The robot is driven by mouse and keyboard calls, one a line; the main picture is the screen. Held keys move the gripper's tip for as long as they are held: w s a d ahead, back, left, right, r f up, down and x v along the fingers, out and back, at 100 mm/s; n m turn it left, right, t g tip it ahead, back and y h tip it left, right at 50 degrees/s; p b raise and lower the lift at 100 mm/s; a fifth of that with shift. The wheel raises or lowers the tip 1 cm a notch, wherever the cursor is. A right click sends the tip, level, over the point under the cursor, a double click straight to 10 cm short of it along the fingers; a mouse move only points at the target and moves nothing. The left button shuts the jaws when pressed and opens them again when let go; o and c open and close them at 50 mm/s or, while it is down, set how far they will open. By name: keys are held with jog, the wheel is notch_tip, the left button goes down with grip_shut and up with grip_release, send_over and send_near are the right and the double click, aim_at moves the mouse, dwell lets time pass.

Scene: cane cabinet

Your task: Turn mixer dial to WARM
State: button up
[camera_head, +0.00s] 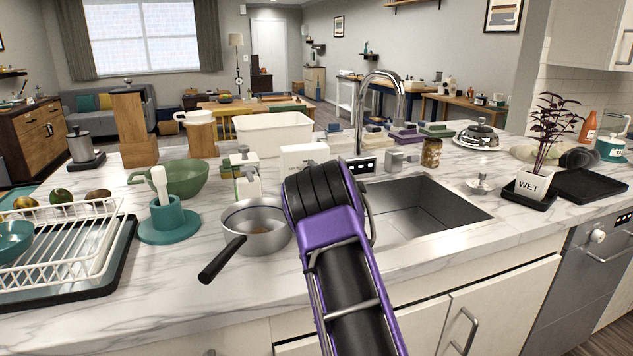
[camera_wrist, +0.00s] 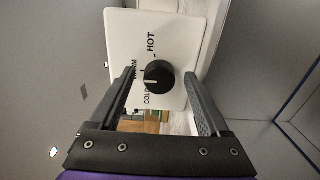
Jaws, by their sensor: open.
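The mixer dial (camera_wrist: 158,77) is a round black knob with a pale pointer line, on a white panel (camera_wrist: 180,30) in the wrist view. The panel carries the words COLD, WARM and HOT, seen sideways. The pointer line points left in the picture, toward the COLD and WARM side; its exact setting is hard to tell. My gripper (camera_wrist: 160,76) is open, with one finger to each side of the dial; I see no clear contact. In the head view a white box (camera_head: 303,157) stands behind my arm; the dial and my fingers are hidden there.
A sink (camera_head: 425,210) with a tall faucet (camera_head: 380,85) lies right of my arm. A saucepan (camera_head: 257,225), a green colander (camera_head: 180,178) and a carton (camera_head: 245,178) stand close on the left. A dish rack (camera_head: 60,250) is further left.

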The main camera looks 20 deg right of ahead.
jog(key=s, duration=1.7)
jog(key=shift+s, duration=0.2)
jog(key=shift+r, duration=0.1)
